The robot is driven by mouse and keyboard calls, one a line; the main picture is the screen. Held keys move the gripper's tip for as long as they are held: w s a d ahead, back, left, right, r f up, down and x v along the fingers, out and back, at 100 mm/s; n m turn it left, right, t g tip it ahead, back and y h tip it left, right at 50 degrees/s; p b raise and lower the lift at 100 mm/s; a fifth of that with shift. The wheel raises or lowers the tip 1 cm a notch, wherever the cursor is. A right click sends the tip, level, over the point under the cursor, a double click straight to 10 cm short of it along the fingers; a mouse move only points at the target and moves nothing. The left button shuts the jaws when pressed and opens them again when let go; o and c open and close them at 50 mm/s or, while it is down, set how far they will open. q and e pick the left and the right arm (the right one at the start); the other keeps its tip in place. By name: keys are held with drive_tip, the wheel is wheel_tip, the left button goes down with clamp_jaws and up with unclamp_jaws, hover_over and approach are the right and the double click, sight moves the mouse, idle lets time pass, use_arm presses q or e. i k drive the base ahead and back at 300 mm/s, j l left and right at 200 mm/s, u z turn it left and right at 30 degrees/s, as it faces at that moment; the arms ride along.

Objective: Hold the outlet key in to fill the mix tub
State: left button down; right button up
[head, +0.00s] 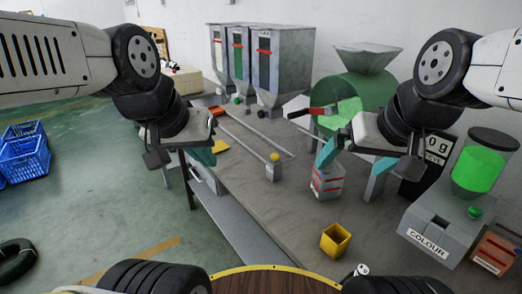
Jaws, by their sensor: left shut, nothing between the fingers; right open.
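I cannot tell for certain which part is the outlet key. A round green button (475,212) sits on the grey COLOUR unit (420,225) at the right, and a yellow knob (275,157) tops a small grey block at the near end of a rail. The mix tub is not clearly identifiable; an open, empty-looking yellow tub (335,241) stands on the near part of the table. My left gripper (205,157) is shut and empty over the table's left edge. My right gripper (351,170) is open beside a grey box with red markings (327,182), in front of the green drum (352,95).
Grey hoppers (283,60) stand at the back of the grey table (245,190). A red-handled lever (308,112) sticks out left of the drum. A dark display (432,150) and an orange box (497,252) are at the right. Blue crates (24,157) stand on the floor.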

sight(274, 157)
drive_tip(key=i+j+z, duration=0.15)
drive_tip(key=j+z, duration=0.2)
drive_tip(key=i+j+z, duration=0.15)
drive_tip(key=z, duration=0.15)
drive_tip(key=i+j+z, duration=0.1)
drive_tip(key=j+z, duration=0.25)
drive_tip(key=j, duration=0.05)
